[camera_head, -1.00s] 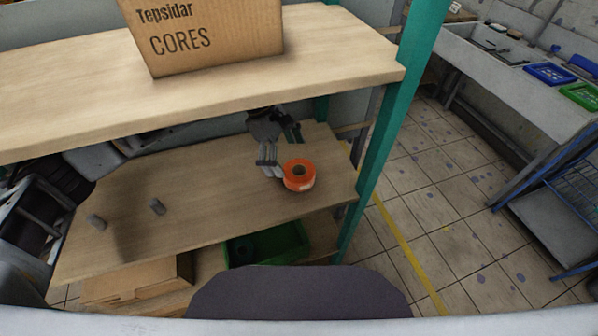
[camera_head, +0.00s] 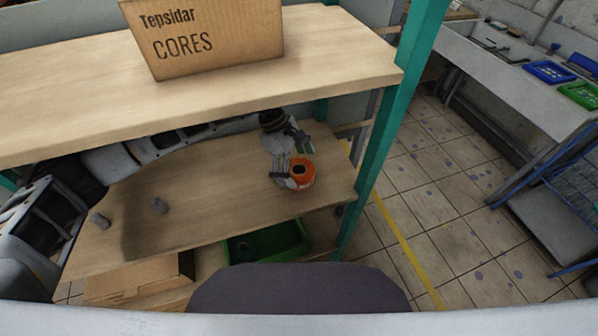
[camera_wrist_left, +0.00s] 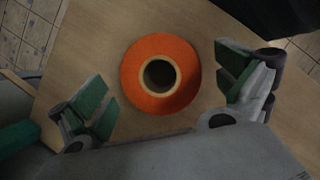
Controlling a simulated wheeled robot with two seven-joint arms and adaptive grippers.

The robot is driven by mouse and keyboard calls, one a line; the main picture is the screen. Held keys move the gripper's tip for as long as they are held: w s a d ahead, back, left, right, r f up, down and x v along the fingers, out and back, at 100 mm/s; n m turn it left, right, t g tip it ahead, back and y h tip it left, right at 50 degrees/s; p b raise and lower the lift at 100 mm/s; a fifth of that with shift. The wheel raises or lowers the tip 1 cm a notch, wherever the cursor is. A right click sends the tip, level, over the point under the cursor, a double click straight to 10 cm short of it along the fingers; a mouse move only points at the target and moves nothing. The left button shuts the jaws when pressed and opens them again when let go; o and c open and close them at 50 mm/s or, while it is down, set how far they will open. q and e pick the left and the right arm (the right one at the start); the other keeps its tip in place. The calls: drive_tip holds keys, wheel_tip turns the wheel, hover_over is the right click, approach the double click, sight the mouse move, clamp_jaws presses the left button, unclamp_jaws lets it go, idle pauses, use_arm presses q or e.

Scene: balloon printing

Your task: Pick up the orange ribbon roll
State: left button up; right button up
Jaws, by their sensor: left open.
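The orange ribbon roll (camera_head: 306,177) lies flat on the middle shelf (camera_head: 215,200), near its right end. My left gripper (camera_head: 290,163) is over the left side of the roll and partly covers it in the head view. In the left wrist view the roll (camera_wrist_left: 160,74) shows from above, between the two green-padded fingers of my open left gripper (camera_wrist_left: 166,90). There is a gap on each side, and nothing is held. The contact with the shelf below the fingers cannot be judged. My right gripper is not in view.
The upper shelf (camera_head: 330,65), with a cardboard box (camera_head: 215,32), hangs over the arm. A teal post (camera_head: 385,130) stands right of the roll. A green bin (camera_head: 295,240) is below.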

use_arm(q)
drive_tip(key=shift+x, duration=0.8)
drive_tip(key=c, duration=1.1)
drive_tip(key=shift+r, duration=0.1)
